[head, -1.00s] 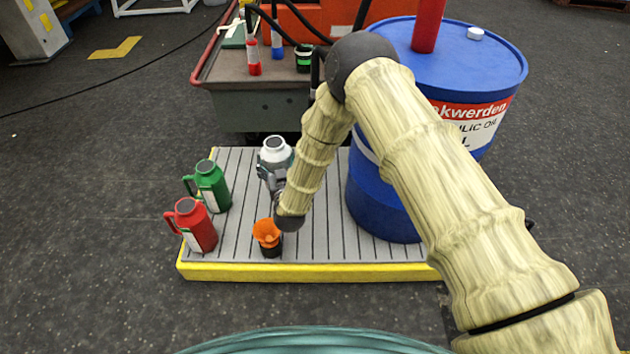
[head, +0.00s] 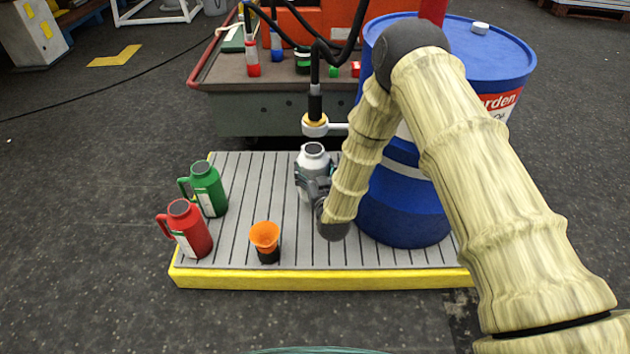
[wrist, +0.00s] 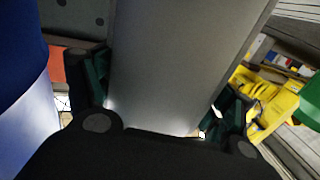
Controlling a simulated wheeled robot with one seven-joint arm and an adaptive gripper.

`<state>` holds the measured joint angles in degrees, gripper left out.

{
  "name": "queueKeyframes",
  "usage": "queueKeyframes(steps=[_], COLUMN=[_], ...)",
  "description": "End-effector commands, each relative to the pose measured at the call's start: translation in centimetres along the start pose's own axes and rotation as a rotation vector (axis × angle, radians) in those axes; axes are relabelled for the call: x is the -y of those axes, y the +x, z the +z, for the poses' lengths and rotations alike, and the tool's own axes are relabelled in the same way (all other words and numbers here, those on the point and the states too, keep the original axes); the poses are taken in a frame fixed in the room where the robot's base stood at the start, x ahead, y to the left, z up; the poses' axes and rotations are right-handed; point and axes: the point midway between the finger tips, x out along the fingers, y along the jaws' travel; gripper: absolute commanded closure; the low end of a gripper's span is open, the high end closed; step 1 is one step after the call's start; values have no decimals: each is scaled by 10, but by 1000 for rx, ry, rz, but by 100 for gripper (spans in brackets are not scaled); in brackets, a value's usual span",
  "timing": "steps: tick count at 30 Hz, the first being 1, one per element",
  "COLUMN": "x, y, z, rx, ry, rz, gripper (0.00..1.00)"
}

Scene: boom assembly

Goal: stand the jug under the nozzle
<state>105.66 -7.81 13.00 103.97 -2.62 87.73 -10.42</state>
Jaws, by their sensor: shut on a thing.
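The grey-white jug (head: 313,157) is upright on or just above the slatted platform in the head view; I cannot tell whether its base touches. My gripper (head: 314,186) is shut on its body from the near side. In the wrist view the jug's grey wall (wrist: 180,65) fills the middle, with my gripper's fingers (wrist: 165,108) on both sides of it. The nozzle (head: 315,122) hangs from a black hose, with a yellow and white collar. In the head view it appears just behind and above the jug's mouth. The jug's lower part is partly hidden by my gripper.
A blue oil drum (head: 405,215) stands close to the right, partly behind my arm. A green jug (head: 206,188) and a red jug (head: 188,230) stand at the left of the platform (head: 350,255). An orange funnel (head: 265,237) stands at the front. A cart (head: 250,110) is behind.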

Motion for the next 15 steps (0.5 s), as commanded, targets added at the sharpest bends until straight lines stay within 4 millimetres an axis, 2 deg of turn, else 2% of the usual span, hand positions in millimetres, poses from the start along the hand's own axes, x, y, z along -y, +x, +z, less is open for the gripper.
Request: queueKeyframes(steps=[8,15], x=[0,-4], y=[0,-1], z=[42,45], rx=[-1,-1], ry=[0,0], rz=[0,0], gripper=[53,53])
